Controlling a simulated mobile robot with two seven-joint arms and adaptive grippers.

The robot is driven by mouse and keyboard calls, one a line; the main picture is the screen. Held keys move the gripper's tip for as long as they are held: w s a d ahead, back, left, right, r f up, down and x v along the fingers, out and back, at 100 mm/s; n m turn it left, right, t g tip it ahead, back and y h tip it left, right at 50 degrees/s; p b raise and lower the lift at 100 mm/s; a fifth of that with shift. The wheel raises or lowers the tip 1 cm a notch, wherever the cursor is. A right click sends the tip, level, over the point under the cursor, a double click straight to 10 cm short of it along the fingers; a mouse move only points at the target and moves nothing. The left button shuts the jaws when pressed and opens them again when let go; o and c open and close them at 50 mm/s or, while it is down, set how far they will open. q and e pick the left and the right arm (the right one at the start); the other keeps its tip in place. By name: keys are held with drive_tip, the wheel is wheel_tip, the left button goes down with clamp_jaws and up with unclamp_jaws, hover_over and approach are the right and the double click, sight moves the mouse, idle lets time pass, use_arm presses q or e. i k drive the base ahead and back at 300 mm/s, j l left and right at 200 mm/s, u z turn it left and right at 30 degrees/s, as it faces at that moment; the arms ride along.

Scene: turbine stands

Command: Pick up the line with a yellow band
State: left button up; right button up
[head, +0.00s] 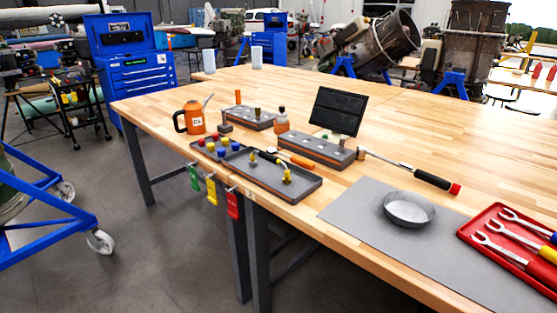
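A dark grey tray (308,190) lies at the near edge of the wooden table. Small brass-coloured fittings stand in it, one towards its right (287,177) and one towards its left (252,160). The right one shows yellow and seems to belong to a short line with a yellow band, but it is too small to tell for sure. Neither of my grippers is in view.
Red, blue and yellow caps (210,147) sit left of the tray. Behind it are a grey block (312,150), an orange-handled tool (297,159), a dark screen (338,110) and an orange oil can (193,118). A torque wrench (420,176), round dish (409,209) and red wrench tray (470,238) lie right.

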sight(266, 155)
drive_tip(key=i+j+z, duration=0.15)
drive_tip(key=z, duration=0.3)
drive_tip(key=i+j+z, duration=0.15)
drive_tip(key=j+z, duration=0.25)
drive_tip(key=i+j+z, duration=0.15)
drive_tip(key=j, duration=0.5)
drive_tip(key=i+j+z, duration=0.15)
drive_tip(key=j, duration=0.5)
drive_tip(key=j+z, duration=0.15)
drive_tip(key=j, duration=0.5)
